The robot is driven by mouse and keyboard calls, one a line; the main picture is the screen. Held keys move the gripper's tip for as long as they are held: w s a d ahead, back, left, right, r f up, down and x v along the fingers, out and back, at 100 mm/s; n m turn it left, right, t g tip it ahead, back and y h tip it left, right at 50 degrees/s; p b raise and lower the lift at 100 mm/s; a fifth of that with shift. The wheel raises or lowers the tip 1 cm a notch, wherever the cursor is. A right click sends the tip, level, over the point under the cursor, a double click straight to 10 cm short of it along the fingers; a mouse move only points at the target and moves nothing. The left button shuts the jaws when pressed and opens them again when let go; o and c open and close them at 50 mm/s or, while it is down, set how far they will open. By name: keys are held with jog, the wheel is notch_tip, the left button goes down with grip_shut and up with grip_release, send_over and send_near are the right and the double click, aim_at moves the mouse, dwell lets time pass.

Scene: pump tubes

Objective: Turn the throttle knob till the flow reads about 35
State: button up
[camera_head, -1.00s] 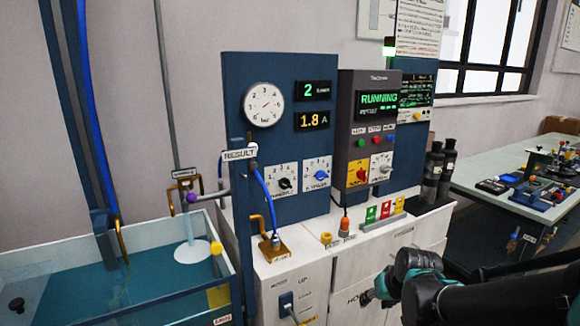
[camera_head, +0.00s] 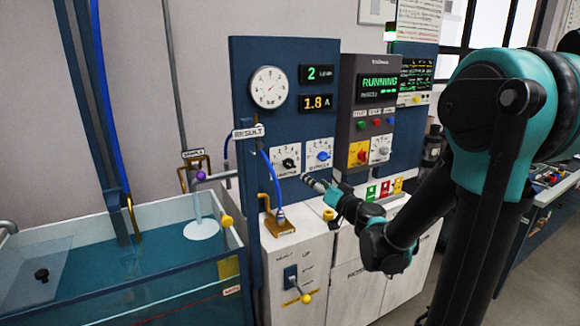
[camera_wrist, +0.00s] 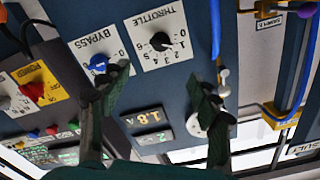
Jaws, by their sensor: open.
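The throttle knob (camera_head: 288,163) is black on a white dial plate at the lower left of the blue panel. In the wrist view the throttle knob (camera_wrist: 160,41) is near the top centre, and that view looks turned over. The flow display (camera_head: 317,74) reads 2 in green. My gripper (camera_head: 312,183) is in front of the panel, just below and right of the throttle knob. In the wrist view my gripper (camera_wrist: 165,85) has its two fingers wide apart and nothing between them. The knob lies beyond the fingertips, apart from them.
A blue bypass knob (camera_head: 323,155) sits just right of the throttle, close to one finger in the wrist view. The current display (camera_head: 314,103) reads 1.8 A. A blue hose (camera_head: 270,180) hangs left of the dials. A water tank (camera_head: 120,290) stands at left.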

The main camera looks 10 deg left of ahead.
aim_at(292, 165)
jog(key=x, duration=1.6)
jog(key=shift+w+a, duration=0.15)
jog(key=shift+c, duration=0.2)
jog(key=c, duration=1.1)
jog(key=shift+c, duration=0.2)
